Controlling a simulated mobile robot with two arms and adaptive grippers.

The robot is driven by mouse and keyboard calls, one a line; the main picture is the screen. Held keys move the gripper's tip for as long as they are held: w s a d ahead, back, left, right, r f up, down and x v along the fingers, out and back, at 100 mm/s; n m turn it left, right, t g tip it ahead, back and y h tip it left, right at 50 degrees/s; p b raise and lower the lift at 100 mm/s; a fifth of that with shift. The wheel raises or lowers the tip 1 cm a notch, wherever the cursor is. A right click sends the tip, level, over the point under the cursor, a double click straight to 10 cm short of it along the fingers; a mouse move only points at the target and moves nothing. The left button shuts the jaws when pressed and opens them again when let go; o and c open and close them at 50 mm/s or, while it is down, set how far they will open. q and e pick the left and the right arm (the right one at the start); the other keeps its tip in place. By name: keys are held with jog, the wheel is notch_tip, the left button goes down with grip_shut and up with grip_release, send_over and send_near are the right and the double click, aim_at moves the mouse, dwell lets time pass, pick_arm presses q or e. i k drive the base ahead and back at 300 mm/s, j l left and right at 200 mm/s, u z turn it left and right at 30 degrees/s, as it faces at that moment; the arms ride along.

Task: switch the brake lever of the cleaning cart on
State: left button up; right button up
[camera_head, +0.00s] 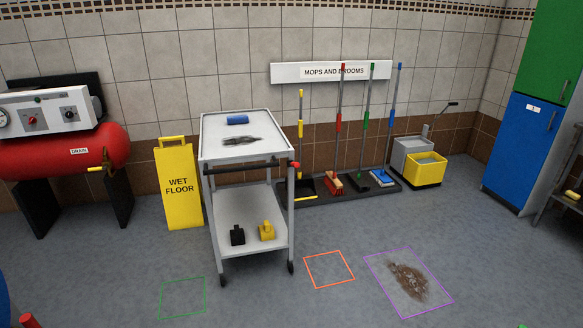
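The cleaning cart (207,142) is a grey-white two-shelf trolley standing upright in the middle of the floor. A dark bar (240,167) runs across its near end below the top tray. A small red-tipped part (295,165) sits at the bar's right end; it looks like the brake lever, but its setting cannot be told. The cart's dark wheels (222,280) rest on the floor. Neither of my grippers is in view.
A yellow wet-floor sign (179,186) stands just left of the cart. A red compressor tank (75,150) is at the left. Mops and brooms on a dark rack (315,197) and a yellow bucket (427,170) are behind right. The front floor is open, with outlined squares and a brown stain (408,281).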

aim_at(293, 164)
jog(key=i+j, duration=0.45)
jog(key=i, duration=0.2)
jog(key=i+j+z, duration=0.1)
jog(key=i+j, duration=0.3)
jog(key=i, duration=0.3)
jog(key=i+j, duration=0.5)
jog(key=i, duration=0.15)
jog(key=z, duration=0.05)
